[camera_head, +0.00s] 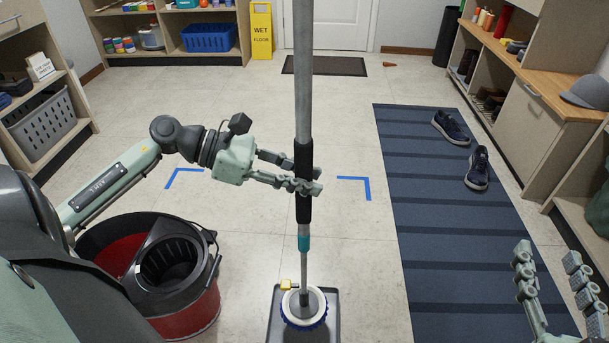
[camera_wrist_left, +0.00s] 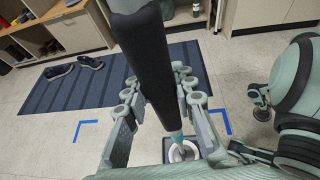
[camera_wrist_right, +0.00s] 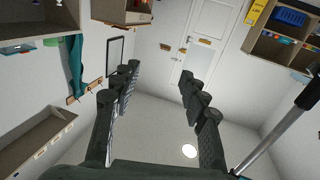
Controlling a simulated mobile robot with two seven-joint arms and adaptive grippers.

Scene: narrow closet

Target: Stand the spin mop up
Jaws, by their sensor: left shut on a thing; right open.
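The spin mop (camera_head: 304,80) stands upright in the middle of the head view, with a long grey pole, a black grip and a teal collar. Its round white and blue head (camera_head: 304,308) is down at a dark grey tray (camera_head: 274,328); whether it bears on the tray I cannot tell. My left gripper (camera_head: 305,183) is shut on the black grip, which also fills the left wrist view (camera_wrist_left: 150,60). My right gripper (camera_head: 556,262) is open and empty at the lower right, away from the mop. The right wrist view shows its spread fingers (camera_wrist_right: 158,85).
A black and red bucket (camera_head: 188,318) with a wringer basket stands at the lower left, below my left arm. Blue tape corners (camera_head: 355,181) mark the floor. A dark striped mat (camera_head: 430,190) with shoes (camera_head: 476,168) lies right. Shelves line both sides.

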